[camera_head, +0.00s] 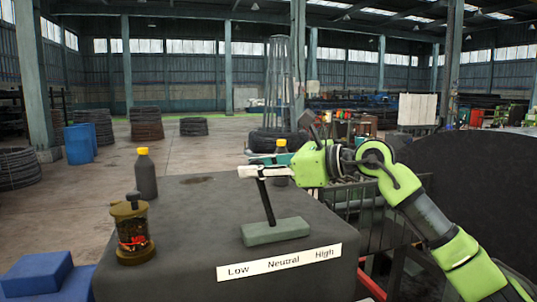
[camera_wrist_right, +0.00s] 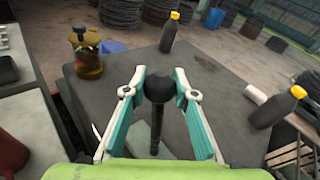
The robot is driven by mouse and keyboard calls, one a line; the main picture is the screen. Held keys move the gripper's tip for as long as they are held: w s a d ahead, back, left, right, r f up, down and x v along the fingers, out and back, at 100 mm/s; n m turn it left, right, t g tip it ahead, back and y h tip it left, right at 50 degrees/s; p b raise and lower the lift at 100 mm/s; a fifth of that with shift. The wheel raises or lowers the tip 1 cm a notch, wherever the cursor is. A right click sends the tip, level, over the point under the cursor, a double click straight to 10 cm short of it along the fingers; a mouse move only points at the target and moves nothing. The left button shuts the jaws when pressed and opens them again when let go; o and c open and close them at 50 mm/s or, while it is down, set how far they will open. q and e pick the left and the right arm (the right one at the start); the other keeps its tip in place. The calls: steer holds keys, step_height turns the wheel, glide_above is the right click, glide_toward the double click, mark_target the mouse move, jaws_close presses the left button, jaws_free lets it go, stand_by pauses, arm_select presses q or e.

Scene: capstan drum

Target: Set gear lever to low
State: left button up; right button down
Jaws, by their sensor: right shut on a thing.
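The gear lever (camera_head: 266,203) is a dark rod standing in a grey-green base block (camera_head: 276,231) on a dark cabinet top (camera_head: 200,205). It tilts slightly to the left. The front label (camera_head: 280,262) reads Low, Neutral, High from left to right. My right gripper (camera_head: 250,171) reaches in from the right at the lever's top and is shut on it. In the right wrist view, the round black knob (camera_wrist_right: 158,87) sits between the two fingers of the gripper (camera_wrist_right: 160,93), with the rod below it. My left gripper is not in view.
A brass lantern-like oiler (camera_head: 132,230) stands at the left of the cabinet top. A dark yellow-capped bottle (camera_head: 146,175) stands behind it; another bottle (camera_head: 281,168) is behind my right gripper. Blue blocks (camera_head: 38,275) lie lower left. The top between oiler and lever is clear.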

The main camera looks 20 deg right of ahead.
steer(key=shift+n+g+h, duration=0.4)
steer(key=shift+n+h, duration=0.4)
steer(key=shift+h, duration=0.1)
steer(key=a, duration=0.1)
steer(key=a+f+p, duration=0.1)
steer(key=a, duration=0.1)
steer(key=shift+a+f, duration=0.3)
steer(key=shift+a, duration=0.05)
steer(key=c, duration=1.8)
jaws_free()
steer(key=shift+o, duration=0.8)
steer(key=shift+a, duration=0.15)
